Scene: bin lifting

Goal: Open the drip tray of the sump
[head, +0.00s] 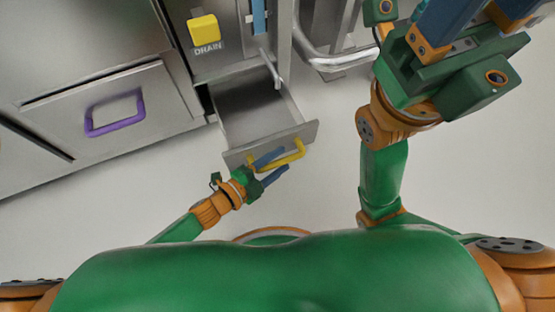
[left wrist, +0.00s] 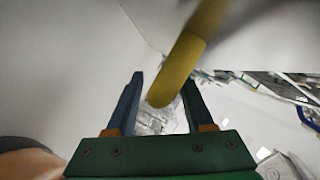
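The drip tray (head: 252,108) is a grey metal drawer below the yellow DRAIN block. It stands pulled out of the cabinet, with its empty-looking inside showing. Its yellow handle (head: 293,155) is on the front panel. My left gripper (head: 281,166) is at this handle, with its blue fingers on either side of it. In the left wrist view the yellow handle (left wrist: 178,68) passes between the two fingers, with gaps beside it, so the gripper (left wrist: 163,95) is open. My right gripper (head: 485,14) is raised at the top right, its fingers apart and tips cut off.
A drawer with a purple handle (head: 115,112) is shut at the left. The yellow DRAIN block (head: 203,29) and a blue handle (head: 258,16) are above the tray. A bent metal tube frame (head: 335,62) stands right of the cabinet. The pale floor right of the tray is clear.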

